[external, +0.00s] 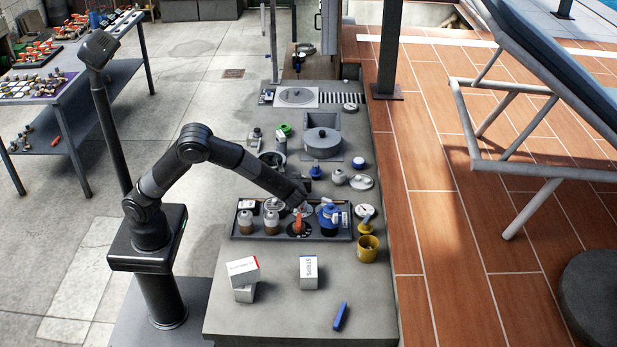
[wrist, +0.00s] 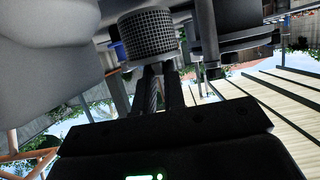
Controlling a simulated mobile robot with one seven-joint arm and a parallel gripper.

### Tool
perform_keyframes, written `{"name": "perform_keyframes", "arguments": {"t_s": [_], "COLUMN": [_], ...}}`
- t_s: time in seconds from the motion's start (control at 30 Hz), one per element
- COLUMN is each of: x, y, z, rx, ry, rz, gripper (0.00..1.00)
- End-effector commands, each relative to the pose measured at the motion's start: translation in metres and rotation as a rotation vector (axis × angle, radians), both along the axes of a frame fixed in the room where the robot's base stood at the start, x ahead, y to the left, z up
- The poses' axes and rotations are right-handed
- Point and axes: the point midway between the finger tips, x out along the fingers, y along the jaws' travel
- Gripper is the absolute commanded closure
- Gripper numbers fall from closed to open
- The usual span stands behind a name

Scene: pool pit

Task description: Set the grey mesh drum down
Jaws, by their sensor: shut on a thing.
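The grey mesh drum (wrist: 148,36) shows in the wrist view at the tips of my gripper (wrist: 155,72). It is a short cylinder with a dark grid over its side. My gripper's two dark fingers are shut on it. In the external view my gripper (external: 300,200) is over the dark tray (external: 243,232) on the long grey bench (external: 230,320), just above an orange-handled part. I cannot make out the drum there, and the height between it and the tray is unclear.
The tray holds several jars and a blue-topped pot (external: 329,219). A yellow cup (external: 368,249) stands right of it. White boxes (external: 310,272) and a blue tool (external: 340,316) lie nearer. Bare bench top lies between the boxes and the tool.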

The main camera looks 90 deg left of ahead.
Motion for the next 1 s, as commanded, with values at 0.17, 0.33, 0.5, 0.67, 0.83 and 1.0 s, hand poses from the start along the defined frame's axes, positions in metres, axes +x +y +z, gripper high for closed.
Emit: {"name": "perform_keyframes", "arguments": {"t_s": [0.17,0.33,0.5,0.67,0.83,1.0], "x": [-0.003,-0.012,-0.02,-0.024,-0.027,-0.027], "y": [-0.022,-0.059,-0.088,-0.106,-0.113,-0.114], "z": [0.031,0.054,0.072,0.083,0.089,0.104], "rx": [-0.001,-0.001,0.0,0.0,0.001,-0.001], "ry": [-0.003,-0.004,-0.002,-0.002,0.0,-0.004], "rz": [-0.006,-0.005,-0.004,-0.002,0.0,-0.001], "gripper": [1.0,1.0,1.0,1.0,1.0,1.0]}}
